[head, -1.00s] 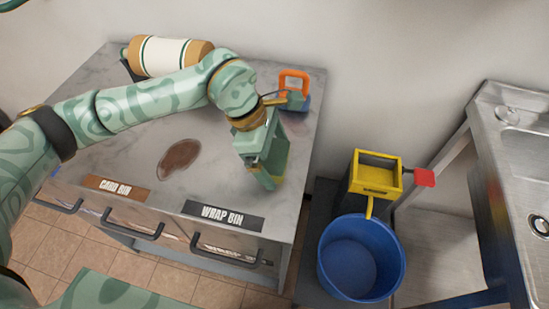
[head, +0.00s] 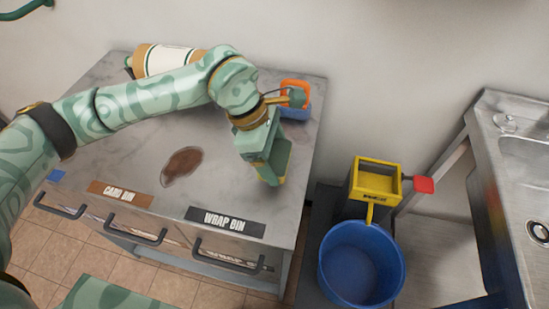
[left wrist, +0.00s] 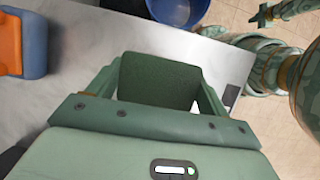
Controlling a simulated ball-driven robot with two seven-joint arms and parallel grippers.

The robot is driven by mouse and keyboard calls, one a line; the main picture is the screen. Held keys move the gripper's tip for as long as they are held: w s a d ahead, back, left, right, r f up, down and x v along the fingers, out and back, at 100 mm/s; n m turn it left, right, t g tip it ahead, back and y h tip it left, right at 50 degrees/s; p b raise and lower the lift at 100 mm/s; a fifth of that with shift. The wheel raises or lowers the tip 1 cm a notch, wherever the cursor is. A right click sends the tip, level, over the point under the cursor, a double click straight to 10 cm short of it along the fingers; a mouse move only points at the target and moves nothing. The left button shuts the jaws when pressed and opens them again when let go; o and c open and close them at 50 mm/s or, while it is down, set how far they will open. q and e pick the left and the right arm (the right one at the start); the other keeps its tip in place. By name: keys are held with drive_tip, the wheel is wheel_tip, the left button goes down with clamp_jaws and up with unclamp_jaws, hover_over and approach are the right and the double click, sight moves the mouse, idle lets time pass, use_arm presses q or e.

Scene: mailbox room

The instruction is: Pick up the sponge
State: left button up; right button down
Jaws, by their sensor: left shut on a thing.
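My left gripper (head: 272,168) is over the right part of the grey marbled counter, pointing down. In the left wrist view, its two fingers are shut on a dark green, flat-faced block, which I take to be the sponge (left wrist: 158,80). The sponge fills the space between the fingers. In the head view the gripper hides most of it, and I cannot tell how far it is above the counter.
The counter (head: 120,120) has a brown stain (head: 182,163) and labels for the card bin (head: 120,194) and wrap bin (head: 225,221). An orange and blue object (head: 296,108) stands behind the gripper. A blue bucket (head: 360,265) with a yellow wringer (head: 376,182) stands right of it, before a metal sink (head: 520,150).

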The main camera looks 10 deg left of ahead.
use_arm(q)
drive_tip(key=s+a+r+p, duration=0.3)
drive_tip(key=s+a+r, duration=0.3)
drive_tip(key=s+r, duration=0.4)
drive_tip(key=s, duration=0.2)
drive_tip(key=shift+s+r+p, duration=0.3)
drive_tip(key=shift+s+p, duration=0.05)
use_arm(e)
drive_tip(key=r, duration=0.1)
drive_tip(key=w+r, duration=0.1)
drive_tip(key=r, duration=0.2)
drive_tip(key=shift+w+a, duration=0.1)
drive_tip(key=shift+w, duration=0.15)
use_arm(q)
drive_tip(key=shift+a, duration=0.1)
drive_tip(key=shift+o, duration=0.8)
drive_tip(key=shift+c, duration=0.5)
